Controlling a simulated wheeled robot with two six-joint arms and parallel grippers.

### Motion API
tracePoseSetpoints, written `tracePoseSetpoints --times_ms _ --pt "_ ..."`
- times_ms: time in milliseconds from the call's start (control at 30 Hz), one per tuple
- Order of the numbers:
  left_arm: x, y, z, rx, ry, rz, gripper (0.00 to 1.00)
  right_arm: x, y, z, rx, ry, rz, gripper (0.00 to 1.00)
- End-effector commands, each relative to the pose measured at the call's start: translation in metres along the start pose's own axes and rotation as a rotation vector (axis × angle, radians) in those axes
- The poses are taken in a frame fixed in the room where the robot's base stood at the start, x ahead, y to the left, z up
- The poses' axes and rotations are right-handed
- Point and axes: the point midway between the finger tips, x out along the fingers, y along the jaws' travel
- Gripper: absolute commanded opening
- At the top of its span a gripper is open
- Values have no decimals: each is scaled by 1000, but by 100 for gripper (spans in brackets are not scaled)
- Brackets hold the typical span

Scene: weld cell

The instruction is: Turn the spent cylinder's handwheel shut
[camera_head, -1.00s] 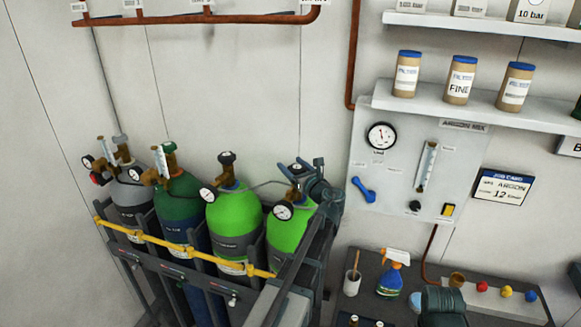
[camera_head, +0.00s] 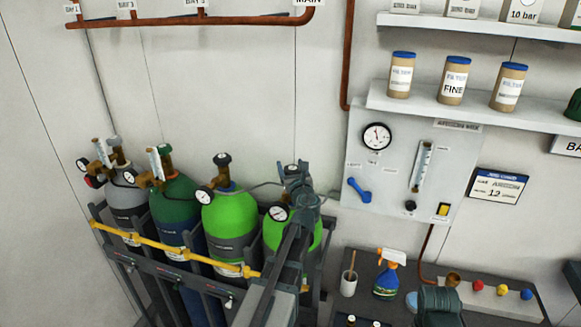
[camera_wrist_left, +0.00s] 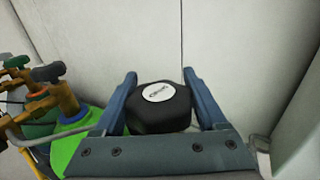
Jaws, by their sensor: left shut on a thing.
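The rightmost bright green cylinder (camera_head: 273,238) stands in the rack at the right end of the row, with a gauge (camera_head: 277,212) on its valve. My left gripper (camera_head: 297,172) is at the top of this cylinder and hides most of its valve. In the left wrist view, a black handwheel (camera_wrist_left: 158,112) with a white label on top sits between the two blue-grey fingers of my left gripper (camera_wrist_left: 160,88). The fingers are shut on its sides. The gauge needle is too small to read.
Another bright green cylinder (camera_head: 229,222), a dark green one (camera_head: 176,200) and a grey one (camera_head: 128,205) stand to the left behind a yellow bar (camera_head: 170,251). A panel (camera_head: 400,160) is on the wall at right, above a bench with a spray bottle (camera_head: 386,276).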

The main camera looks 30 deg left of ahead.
Motion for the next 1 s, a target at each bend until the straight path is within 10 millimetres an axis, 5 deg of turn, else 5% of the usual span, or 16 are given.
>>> tracePoseSetpoints --times_ms 100,133,267,633,1000 --pt "0 0 0 0 0 1 18 0 0 0 0 0 0 0" --pt "0 0 0 0 0 1 76 0 0 0 0 0 0 0" --pt "0 0 0 0 0 1 99 0 0 0 0 0 0 0" --pt "-11 0 0 0 0 1 100 0 0 0 0 0 0 0" --pt "-89 2 0 0 0 -2 100 0 0 0 0 0 0 0"
